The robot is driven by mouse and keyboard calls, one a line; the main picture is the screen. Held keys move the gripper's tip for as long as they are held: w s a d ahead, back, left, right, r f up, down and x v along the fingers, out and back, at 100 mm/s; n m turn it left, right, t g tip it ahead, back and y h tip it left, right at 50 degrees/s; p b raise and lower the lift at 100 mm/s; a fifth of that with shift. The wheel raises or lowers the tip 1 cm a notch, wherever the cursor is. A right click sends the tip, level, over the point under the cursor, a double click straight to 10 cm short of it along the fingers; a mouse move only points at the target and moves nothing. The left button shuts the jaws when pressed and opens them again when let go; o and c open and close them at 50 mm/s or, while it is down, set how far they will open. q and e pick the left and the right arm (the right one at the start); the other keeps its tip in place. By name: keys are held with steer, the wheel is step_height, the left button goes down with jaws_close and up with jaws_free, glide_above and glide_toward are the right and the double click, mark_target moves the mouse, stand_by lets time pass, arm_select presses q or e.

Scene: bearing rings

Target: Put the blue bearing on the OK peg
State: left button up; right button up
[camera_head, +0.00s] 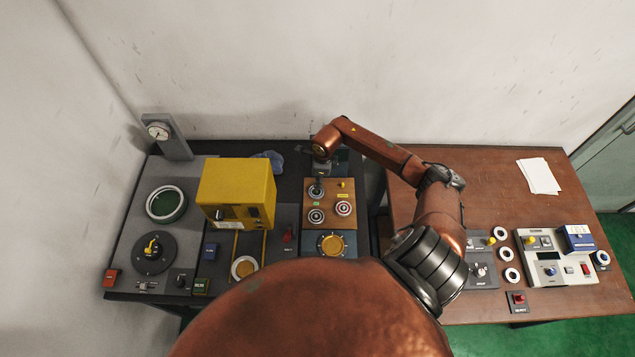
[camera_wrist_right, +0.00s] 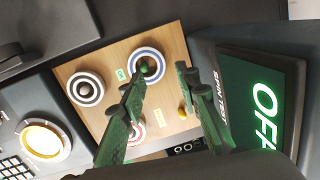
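The blue bearing (camera_wrist_right: 147,66) is a white ring with a blue band, seen in the right wrist view. It sits around a green-tipped peg on the wooden board (camera_wrist_right: 112,55), beside a small green label (camera_wrist_right: 120,75). Its far-left place on the board also shows in the head view, partly covered by my gripper. My right gripper (camera_wrist_right: 162,80) is open, its green fingers spread, with nothing between them. The left finger's tip is close to the bearing; whether they touch is unclear. In the head view my right gripper (camera_head: 318,176) hangs over the board's far-left corner. My left gripper is out of view.
The board also holds a black-striped ring (camera_wrist_right: 86,88), a red ring (camera_wrist_right: 135,132) and a bare yellow peg (camera_wrist_right: 183,110). A lit green panel (camera_wrist_right: 262,100) is at the right. A tall yellow machine (camera_head: 236,192) stands left of the board.

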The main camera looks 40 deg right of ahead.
step_height(320, 180, up, 9)
steer(key=s+b, duration=0.1)
steer(key=shift+s+f, duration=0.15)
steer(key=shift+f, duration=0.05)
stand_by(0.5)
